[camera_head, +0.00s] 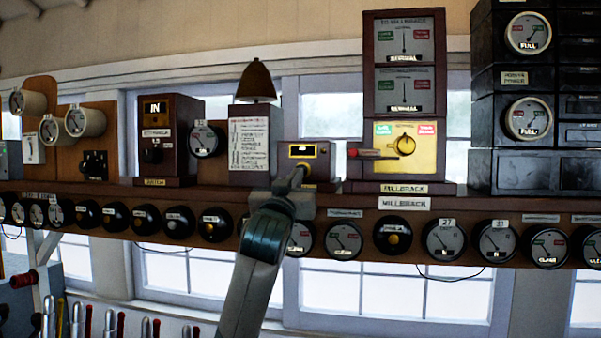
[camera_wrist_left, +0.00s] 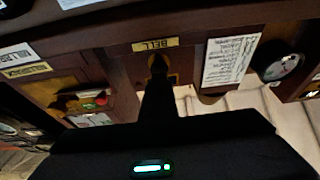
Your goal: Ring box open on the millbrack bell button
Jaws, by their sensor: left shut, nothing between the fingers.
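The bell button's small wooden box (camera_head: 325,163) with a yellow-edged plate stands on the shelf, left of the millbrack instrument (camera_head: 440,128). In the left wrist view its yellow label (camera_wrist_left: 156,44) reads BELL. My left gripper (camera_head: 297,178) reaches up to the front of this box and is shut and empty. In the left wrist view the dark closed fingers (camera_wrist_left: 158,68) point at the box face just beyond the BELL label. They cover the button, so I cannot tell whether they touch or press it. My right gripper is not in view.
A brown bell (camera_head: 256,81) tops a case with a printed card (camera_head: 248,146) to the left. The millbrack instrument's red handle (camera_head: 366,153) sticks out close to the right of my gripper. Round dials (camera_head: 343,240) line the shelf front below. Black stacked boxes (camera_head: 500,160) stand far right.

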